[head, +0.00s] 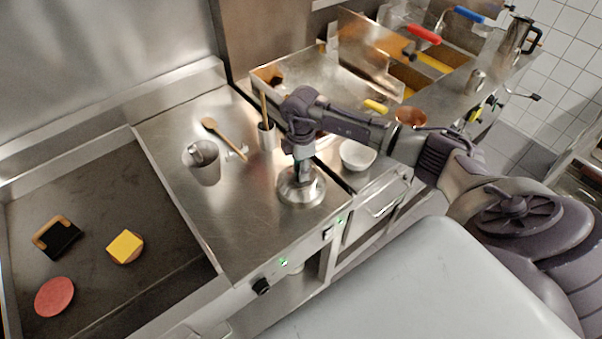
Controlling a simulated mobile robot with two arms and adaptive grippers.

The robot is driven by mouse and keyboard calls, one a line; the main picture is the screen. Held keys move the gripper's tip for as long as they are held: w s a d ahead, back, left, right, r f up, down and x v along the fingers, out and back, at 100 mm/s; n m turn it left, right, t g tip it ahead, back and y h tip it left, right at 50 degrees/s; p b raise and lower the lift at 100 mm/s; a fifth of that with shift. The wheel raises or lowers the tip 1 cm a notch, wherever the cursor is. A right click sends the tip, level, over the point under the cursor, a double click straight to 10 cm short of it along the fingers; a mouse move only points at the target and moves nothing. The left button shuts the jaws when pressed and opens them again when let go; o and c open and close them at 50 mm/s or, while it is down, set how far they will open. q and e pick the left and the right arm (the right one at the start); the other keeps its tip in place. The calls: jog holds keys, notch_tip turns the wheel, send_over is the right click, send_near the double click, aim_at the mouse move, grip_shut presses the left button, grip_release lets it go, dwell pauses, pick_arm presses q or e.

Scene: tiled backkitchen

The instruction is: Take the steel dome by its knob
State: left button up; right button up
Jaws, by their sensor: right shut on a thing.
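The steel dome (301,192) stands on the steel counter, near its front right edge. It is a low, shiny, rounded cover. My right gripper (302,172) points down from above and is shut at the dome's top, where the knob is. The fingers hide the knob. The dome's rim looks to be on or very close to the counter; I cannot tell if there is a gap. My left gripper is not in view.
The griddle (110,210) at left holds a red patty (54,297) and a cheese-topped patty (125,247).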

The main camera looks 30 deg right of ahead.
jog(key=shift+f, duration=0.1)
grip_shut()
